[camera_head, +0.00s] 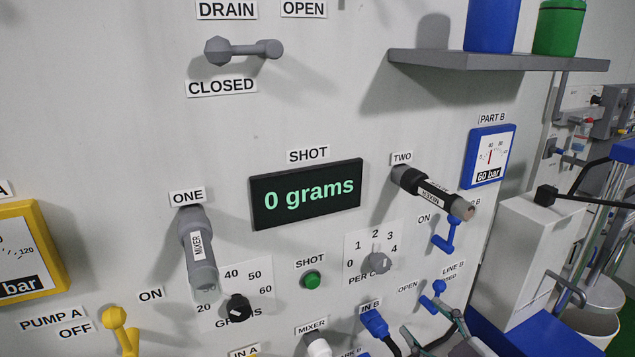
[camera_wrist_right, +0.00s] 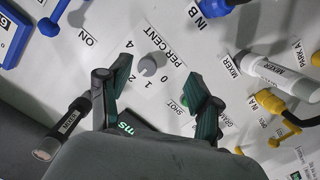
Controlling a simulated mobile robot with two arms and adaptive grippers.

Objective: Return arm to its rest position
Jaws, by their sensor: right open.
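My right gripper (camera_head: 436,327) is at the lower right of the head view, in front of the panel by the blue line B valve (camera_head: 436,297). In the right wrist view the gripper (camera_wrist_right: 157,82) has its two dark green finger pads spread apart with nothing between them. Beyond them is the panel with the grey per cent knob (camera_wrist_right: 152,64). I cannot tell the exact gap to the panel. My left gripper is not in view.
Mixer handles one (camera_head: 199,250) and two (camera_head: 432,192) stick out from the panel. The display (camera_head: 306,194) reads 0 grams. A grey shelf (camera_head: 500,60) juts out at upper right. A white mixer (camera_wrist_right: 280,75) and blue in B fitting (camera_wrist_right: 216,7) are near the gripper.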

